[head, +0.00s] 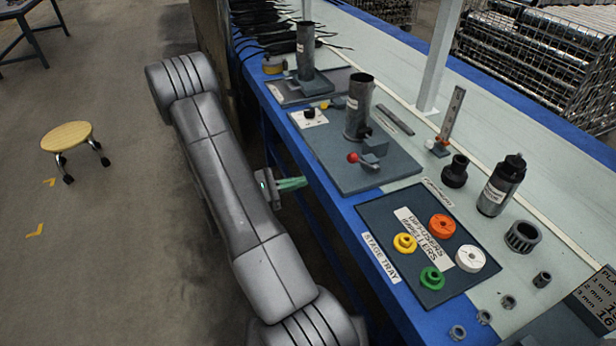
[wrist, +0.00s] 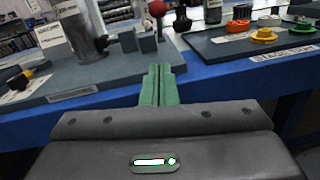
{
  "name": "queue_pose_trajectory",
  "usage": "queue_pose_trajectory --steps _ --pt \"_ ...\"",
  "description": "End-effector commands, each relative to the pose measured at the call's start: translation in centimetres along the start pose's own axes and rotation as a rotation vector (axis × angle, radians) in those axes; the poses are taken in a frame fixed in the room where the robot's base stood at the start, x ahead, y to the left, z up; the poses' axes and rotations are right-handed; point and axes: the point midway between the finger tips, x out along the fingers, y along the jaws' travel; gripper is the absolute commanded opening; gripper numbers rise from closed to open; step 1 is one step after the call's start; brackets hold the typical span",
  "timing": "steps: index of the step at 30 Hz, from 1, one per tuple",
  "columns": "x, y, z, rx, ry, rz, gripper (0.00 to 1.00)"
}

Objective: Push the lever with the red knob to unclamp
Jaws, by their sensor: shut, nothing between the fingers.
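The lever's red knob (head: 353,158) stands at the front of the clamp block (head: 372,148) on a grey base plate (head: 335,178). A grey pump tube (head: 358,105) stands upright beside the block. In the wrist view the red knob (wrist: 157,8) is at the top edge, above and beyond my fingertips, and the tube (wrist: 80,38) is at the left. My gripper (head: 304,182) has green fingers, shut and empty, and hangs off the table's front edge, apart from the knob. The fingers (wrist: 158,70) point toward the table edge.
The stage tray (head: 385,215) with orange, yellow, green and white rings lies right of the base plate. A second tube (head: 305,50) on its own plate stands farther back. A black bottle (head: 501,186) and an upright ruler (head: 452,115) stand behind. The blue table edge (head: 340,215) runs before my gripper.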

Motion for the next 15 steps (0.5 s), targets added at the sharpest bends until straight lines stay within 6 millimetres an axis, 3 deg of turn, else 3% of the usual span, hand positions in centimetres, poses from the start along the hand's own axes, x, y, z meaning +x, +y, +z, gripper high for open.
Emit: queue_pose_trajectory --steps 15 --pt "8.6 -0.1 -0.1 0.001 0.0 -0.005 0.0"
